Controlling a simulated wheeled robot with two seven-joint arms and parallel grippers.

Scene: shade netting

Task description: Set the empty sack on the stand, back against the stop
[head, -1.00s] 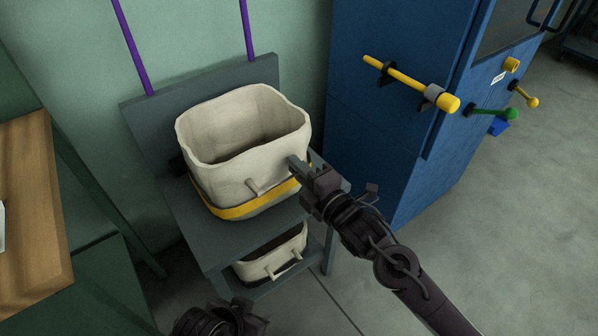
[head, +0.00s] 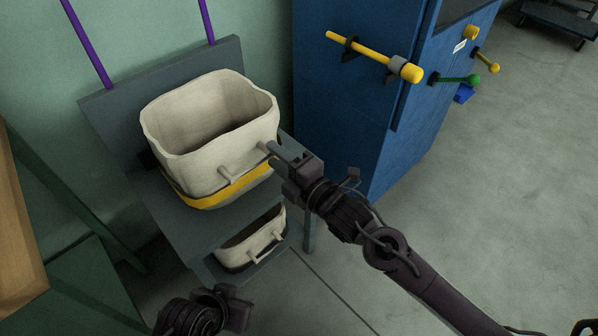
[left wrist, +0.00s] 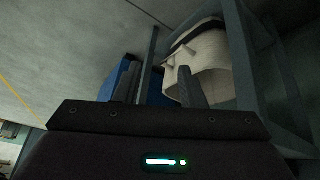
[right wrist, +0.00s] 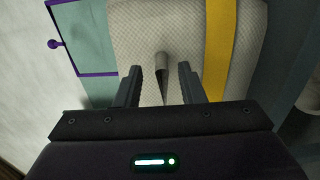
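A cream sack (head: 200,155) with a yellow band stands upright, open-topped, on the upper shelf of the grey stand (head: 180,225). Its inside looks empty. The stand's back board (head: 160,85) rises behind it; I cannot tell whether the sack touches it. My right gripper (head: 271,151) is at the right end of the sack's front handle (head: 243,163). In the right wrist view, the fingers (right wrist: 160,82) are apart with the handle (right wrist: 162,65) between them, not visibly clamped. My left gripper (head: 238,308) is low in front of the stand, its fingers (left wrist: 160,88) apart and empty.
A second cream sack (head: 250,242) with a handle sits on the stand's lower shelf. A blue cabinet (head: 345,120) with a yellow bar (head: 375,57) stands to the right. Two purple posts (head: 88,45) rise behind the stand. Open floor (head: 480,190) lies at right.

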